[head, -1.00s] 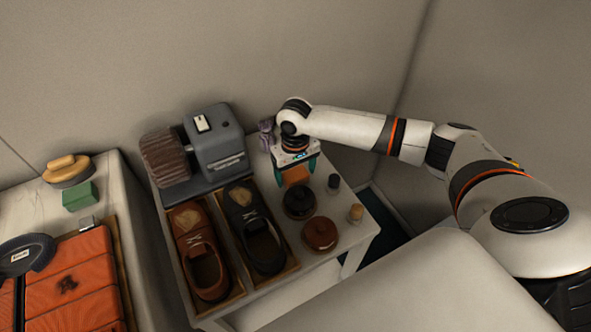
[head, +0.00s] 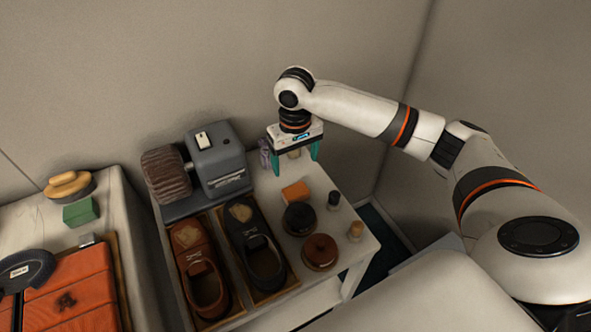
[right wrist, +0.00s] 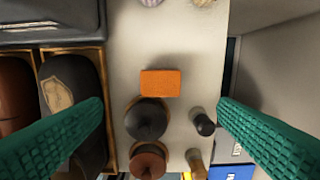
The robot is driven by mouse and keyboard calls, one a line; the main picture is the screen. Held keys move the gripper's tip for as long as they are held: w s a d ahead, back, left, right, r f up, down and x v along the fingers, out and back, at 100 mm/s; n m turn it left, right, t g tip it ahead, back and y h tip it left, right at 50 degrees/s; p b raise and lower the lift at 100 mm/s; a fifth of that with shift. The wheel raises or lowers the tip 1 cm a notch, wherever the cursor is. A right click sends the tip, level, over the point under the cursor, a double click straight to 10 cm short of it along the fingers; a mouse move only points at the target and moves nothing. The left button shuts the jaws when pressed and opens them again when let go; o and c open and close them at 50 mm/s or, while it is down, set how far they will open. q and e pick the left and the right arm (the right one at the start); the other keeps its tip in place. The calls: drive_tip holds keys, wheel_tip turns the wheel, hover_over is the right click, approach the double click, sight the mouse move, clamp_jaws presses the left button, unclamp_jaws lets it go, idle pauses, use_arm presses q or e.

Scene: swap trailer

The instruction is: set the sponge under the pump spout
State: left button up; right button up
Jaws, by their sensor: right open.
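The orange sponge (head: 295,192) lies flat on the white side table, behind the dark round tin (head: 299,218). It also shows in the right wrist view (right wrist: 160,83), clear of the fingers. My right gripper (head: 296,160) is open and empty above the table, with its green fingers spread. The sponge lies lower than the fingertips. A small purplish item (head: 264,150) stands at the table's back, left of the gripper. In the right wrist view a purplish top and a pale top are cut off at the upper edge. I cannot make out a pump spout.
A grey brush machine (head: 217,158) and dark and brown shoes (head: 262,262) fill the table's left. A red-brown tin (head: 320,252) and two small bottles (head: 355,231) stand at the front right. A green block (head: 81,212) sits on the left counter.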

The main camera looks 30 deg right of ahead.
drive_tip(key=shift+r, duration=0.35)
drive_tip(key=c, duration=0.3)
drive_tip(key=shift+d, duration=0.1)
drive_tip(key=shift+c, duration=0.2)
drive_tip(key=n+y+b, duration=0.3)
drive_tip(key=n+y, duration=0.1)
drive_tip(key=n, duration=1.4)
approach(302, 188)
drive_tip(key=f, duration=0.1)
drive_tip(key=a+f, duration=0.1)
drive_tip(key=f, duration=0.1)
drive_tip(key=shift+f+y+p, duration=0.25)
drive_tip(key=shift+y+p, duration=0.05)
drive_tip(key=shift+p, duration=0.05)
drive_tip(key=shift+p+x, duration=0.3)
drive_tip(key=shift+x, duration=2.45)
